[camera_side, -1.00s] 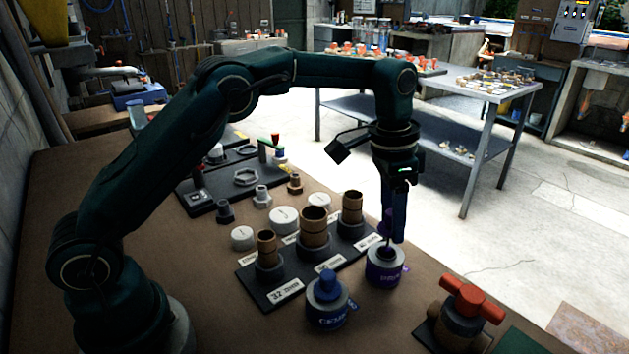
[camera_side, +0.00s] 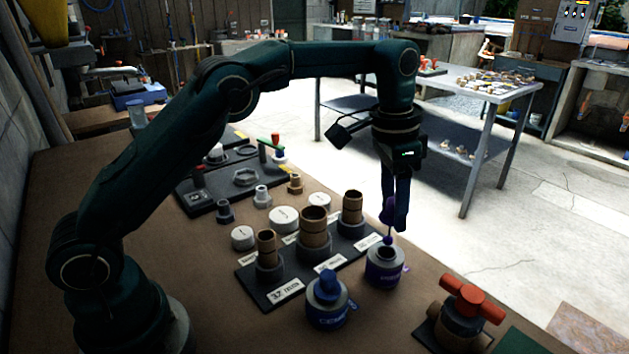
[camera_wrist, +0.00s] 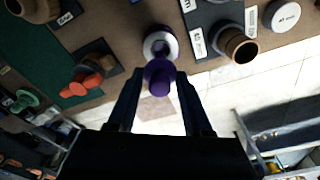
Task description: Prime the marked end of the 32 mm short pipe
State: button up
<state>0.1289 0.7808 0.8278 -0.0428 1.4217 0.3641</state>
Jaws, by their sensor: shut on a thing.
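My gripper (camera_side: 397,210) is shut on the purple primer cap (camera_wrist: 160,80), whose thin stem and dauber hang straight above the open primer tin (camera_side: 384,272). The purple dauber ball (camera_side: 388,240) shows just over the tin's mouth. The tin also shows below the cap in the wrist view (camera_wrist: 153,41). The 32 mm short pipe (camera_side: 266,246) seems to be the tan one standing upright in the holder nearest the "32" label (camera_side: 286,291). I cannot make out a mark on its end.
Two more tan pipes (camera_side: 314,226) (camera_side: 352,205) stand on the same black board. A blue-capped cement tin (camera_side: 327,305) stands beside the primer tin. A red-handled valve (camera_side: 470,303) is at the right. White caps and fittings lie behind the board.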

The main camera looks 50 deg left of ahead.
jog(key=shift+s+a+f, duration=0.15)
jog(key=shift+s+f, duration=0.2)
jog(key=shift+s, duration=0.15)
jog(key=s+a+r+n+y, duration=0.1)
jog(key=s+a+r+n, duration=0.25)
jog(key=s+a, duration=0.4)
jog(key=s+a+r+n, duration=0.2)
jog(key=s+a+n, duration=0.25)
jog(key=s, duration=0.65)
jog(key=shift+n, duration=0.3)
jog(key=shift+d+f, duration=0.15)
jog(key=shift+f, duration=1)
jog(key=shift+d+f, duration=0.15)
jog(key=shift+f, duration=0.95)
jog(key=shift+w, duration=0.1)
jog(key=shift+w+d, duration=0.35)
jog(key=shift+w, duration=0.3)
jog(key=shift+d, duration=0.1)
